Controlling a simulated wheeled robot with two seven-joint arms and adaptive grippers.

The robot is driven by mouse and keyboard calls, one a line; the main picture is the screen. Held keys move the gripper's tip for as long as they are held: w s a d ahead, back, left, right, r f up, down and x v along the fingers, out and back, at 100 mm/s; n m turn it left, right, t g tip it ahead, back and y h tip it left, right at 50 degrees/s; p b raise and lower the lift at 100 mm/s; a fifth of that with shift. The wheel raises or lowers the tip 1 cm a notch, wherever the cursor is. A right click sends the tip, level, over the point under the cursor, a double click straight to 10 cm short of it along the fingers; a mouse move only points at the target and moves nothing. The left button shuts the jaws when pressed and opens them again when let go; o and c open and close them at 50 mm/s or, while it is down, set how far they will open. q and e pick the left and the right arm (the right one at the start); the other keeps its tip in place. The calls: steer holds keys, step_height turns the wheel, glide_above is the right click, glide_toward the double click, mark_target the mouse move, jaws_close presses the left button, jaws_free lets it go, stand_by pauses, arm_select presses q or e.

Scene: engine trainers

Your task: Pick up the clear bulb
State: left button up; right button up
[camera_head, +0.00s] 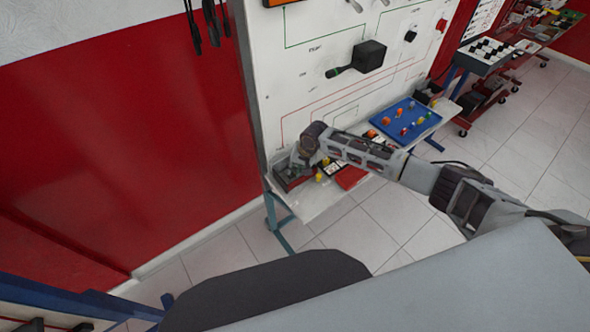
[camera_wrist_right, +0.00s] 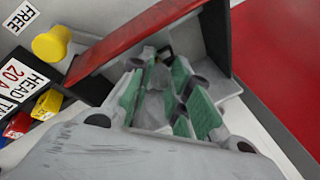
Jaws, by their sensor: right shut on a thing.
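My right gripper (camera_head: 297,163) reaches down to the left end of the white shelf below the panel. In the right wrist view, its green-padded fingers (camera_wrist_right: 166,85) are shut on a pale, see-through thing (camera_wrist_right: 152,108) that looks like the clear bulb. The fingers hide part of it. They are inside or just above a grey tray with a dark wall (camera_wrist_right: 216,38) and a red edge. In the head view the gripper hides the bulb. My left gripper is not in view.
Beside the tray are a yellow knob (camera_wrist_right: 50,43), labelled cards and small yellow and red pieces (camera_wrist_right: 47,104). A red flat thing (camera_head: 350,178) lies along the shelf. A blue tray (camera_head: 428,124) with several coloured pieces stands farther right. The upright panel (camera_head: 300,70) rises behind.

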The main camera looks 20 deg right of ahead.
step_height(320, 180, up, 10)
stand_by(0.7)
steer(key=shift+r, duration=0.1)
stand_by(0.4)
step_height(320, 180, up, 6)
steer(key=p, duration=0.8)
glide_above(295, 168)
steer(key=shift+d+f, duration=0.1)
steer(key=shift+f, duration=0.1)
stand_by(1.2)
steer(key=shift+r, duration=0.1)
stand_by(0.5)
